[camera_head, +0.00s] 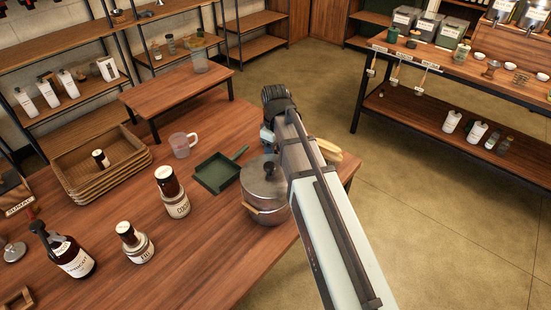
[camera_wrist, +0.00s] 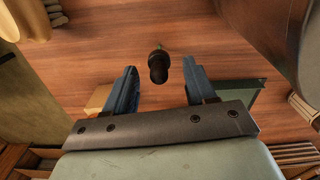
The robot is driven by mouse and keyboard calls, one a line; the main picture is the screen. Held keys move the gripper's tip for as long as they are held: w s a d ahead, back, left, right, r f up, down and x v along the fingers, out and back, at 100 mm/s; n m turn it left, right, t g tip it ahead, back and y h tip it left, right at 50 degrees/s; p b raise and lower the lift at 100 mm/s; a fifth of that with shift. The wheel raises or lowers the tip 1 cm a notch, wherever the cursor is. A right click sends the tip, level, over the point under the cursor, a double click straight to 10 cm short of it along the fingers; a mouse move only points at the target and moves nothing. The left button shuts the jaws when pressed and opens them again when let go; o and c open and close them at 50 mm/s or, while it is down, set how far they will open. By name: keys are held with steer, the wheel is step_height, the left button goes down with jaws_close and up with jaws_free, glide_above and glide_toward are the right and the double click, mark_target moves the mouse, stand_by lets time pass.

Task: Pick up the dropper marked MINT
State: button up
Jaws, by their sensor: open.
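A small dark dropper bottle (camera_wrist: 158,68) stands on the wooden table in the wrist view. It is seen from above, between the lines of my two fingers, and its label does not show. I cannot pick it out in the head view, where my arm covers that part of the table. My gripper (camera_wrist: 160,75) is open with nothing held, its blue fingers to either side of the bottle in the picture. In the head view my gripper (camera_head: 268,134) is above the table's far right part, mostly hidden by the wrist. I can read MINT nowhere.
A lidded steel pot (camera_head: 264,190) stands close below my arm. A green dustpan-like tray (camera_head: 217,172) and a glass mug (camera_head: 183,145) are left of it. A stacked wooden tray (camera_head: 75,185) holds another small dark bottle (camera_head: 101,158). Labelled bottles (camera_head: 172,192) stand in front.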

steer(key=shift+f, duration=1.7)
steer(key=shift+c, duration=0.4)
steer(key=c, duration=0.9)
jaws_close()
steer(key=shift+r, duration=0.15)
